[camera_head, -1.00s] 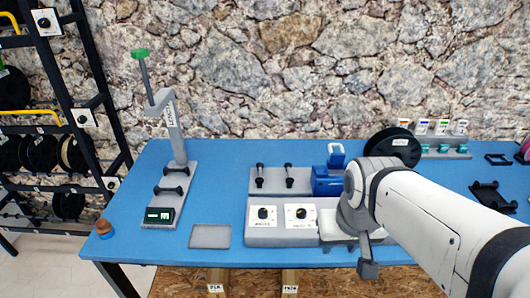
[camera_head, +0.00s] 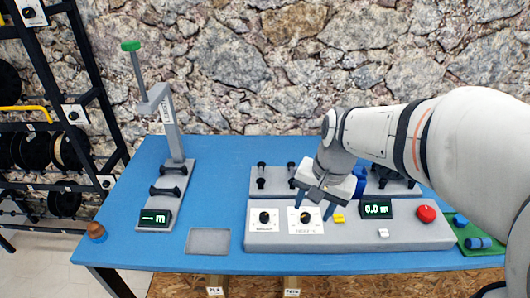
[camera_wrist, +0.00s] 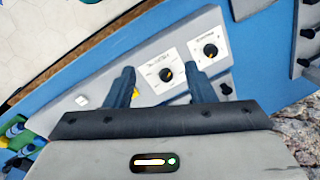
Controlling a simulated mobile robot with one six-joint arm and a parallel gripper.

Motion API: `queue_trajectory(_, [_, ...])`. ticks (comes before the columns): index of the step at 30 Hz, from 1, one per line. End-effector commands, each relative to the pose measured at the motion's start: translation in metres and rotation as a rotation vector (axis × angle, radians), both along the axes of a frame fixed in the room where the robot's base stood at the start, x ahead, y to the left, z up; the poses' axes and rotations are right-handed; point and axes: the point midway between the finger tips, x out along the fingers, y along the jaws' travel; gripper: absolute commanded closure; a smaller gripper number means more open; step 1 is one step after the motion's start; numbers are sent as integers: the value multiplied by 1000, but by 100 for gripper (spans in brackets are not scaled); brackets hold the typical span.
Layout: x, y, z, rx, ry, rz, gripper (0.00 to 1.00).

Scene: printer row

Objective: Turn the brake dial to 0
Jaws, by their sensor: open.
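Two round black dials on white plates sit side by side on a long grey console (camera_head: 400,236). The left dial (camera_head: 264,217) also shows in the wrist view (camera_wrist: 210,50), at the right. The labels are too small to read, so I cannot tell which is the brake dial. My gripper (camera_head: 313,206) points down over the right dial. In the wrist view my gripper (camera_wrist: 159,70) is open and empty, apart from the dial as far as I can see.
The console also bears a yellow button (camera_head: 338,218), a green display (camera_head: 377,209) reading about 0.0 m, a red knob (camera_head: 426,214) and a white switch (camera_head: 383,233). Black posts (camera_head: 261,176) stand behind. A grey tray (camera_head: 208,241) and a lever stand (camera_head: 168,120) are left.

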Motion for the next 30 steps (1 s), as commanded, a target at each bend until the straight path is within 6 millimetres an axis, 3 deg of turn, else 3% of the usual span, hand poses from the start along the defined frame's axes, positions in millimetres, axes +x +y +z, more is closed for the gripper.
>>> queue_trajectory(1, [19, 9, -13, 33, 49, -85, 50])
queue_trajectory(6, [73, 38, -43, 129, 203, -383, 50])
queue_trajectory(12, [114, 63, -75, 184, 344, -629, 50])
queue_trajectory(18, [128, 73, -90, 199, 399, -725, 50])
queue_trajectory(30, [121, 93, -144, 198, 402, -731, 50])
